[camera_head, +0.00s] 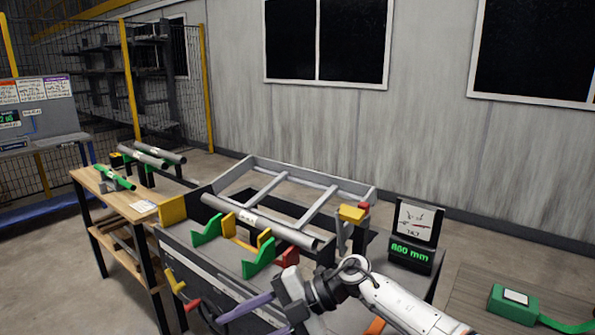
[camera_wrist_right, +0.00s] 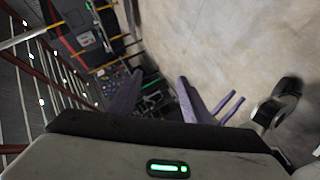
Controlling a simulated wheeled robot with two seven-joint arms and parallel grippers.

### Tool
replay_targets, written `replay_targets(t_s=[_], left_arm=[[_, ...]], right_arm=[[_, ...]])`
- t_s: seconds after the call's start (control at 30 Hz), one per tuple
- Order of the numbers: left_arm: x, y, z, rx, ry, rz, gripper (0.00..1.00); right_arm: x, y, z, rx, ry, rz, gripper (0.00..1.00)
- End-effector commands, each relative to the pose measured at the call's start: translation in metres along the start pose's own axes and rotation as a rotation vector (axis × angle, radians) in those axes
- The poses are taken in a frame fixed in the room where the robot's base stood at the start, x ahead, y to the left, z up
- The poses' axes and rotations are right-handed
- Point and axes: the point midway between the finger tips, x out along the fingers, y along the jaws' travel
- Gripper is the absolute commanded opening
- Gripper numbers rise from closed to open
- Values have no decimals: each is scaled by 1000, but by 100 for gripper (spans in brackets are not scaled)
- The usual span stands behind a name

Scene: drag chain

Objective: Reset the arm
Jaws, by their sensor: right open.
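My right arm (camera_head: 395,300) comes in from the lower right in the head view. Its gripper (camera_head: 228,312), with purple fingers, is at the bottom centre, in front of the near side of the grey workbench. In the right wrist view the two purple fingers (camera_wrist_right: 157,98) are spread apart with nothing between them. The gripper is open and empty. My left arm and gripper are not in view.
A grey pipe (camera_head: 262,222) lies on the workbench near green and yellow supports. A display (camera_head: 410,253) with green digits stands at its right. A wooden table (camera_head: 118,196) with pipes is left; a green device (camera_head: 514,302) lies at right.

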Motion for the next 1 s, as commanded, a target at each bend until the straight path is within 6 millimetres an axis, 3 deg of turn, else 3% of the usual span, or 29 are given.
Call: replay_targets(t_s=[0.03,0.17,0.27,0.37,0.47,0.57,0.67,0.8,0.9,1.0], left_arm=[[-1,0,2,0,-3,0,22],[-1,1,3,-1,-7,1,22],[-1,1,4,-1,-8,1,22],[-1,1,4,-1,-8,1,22],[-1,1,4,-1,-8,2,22],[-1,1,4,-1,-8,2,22],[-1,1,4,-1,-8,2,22],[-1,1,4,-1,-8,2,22],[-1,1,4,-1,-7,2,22],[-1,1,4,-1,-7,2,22]], right_arm=[[19,-1,-13,39,36,129,44],[36,9,-27,170,46,463,44],[28,5,-24,316,1,695,44],[9,-17,-12,494,-84,892,44],[-14,-59,4,696,-200,1047,44],[-37,-120,15,916,-338,1154,44],[-56,-194,15,1143,-487,1209,44],[-74,-296,-9,1432,-675,1205,44],[-82,-355,-36,1604,-780,1167,44],[-87,-398,-63,1732,-854,1118,44]])
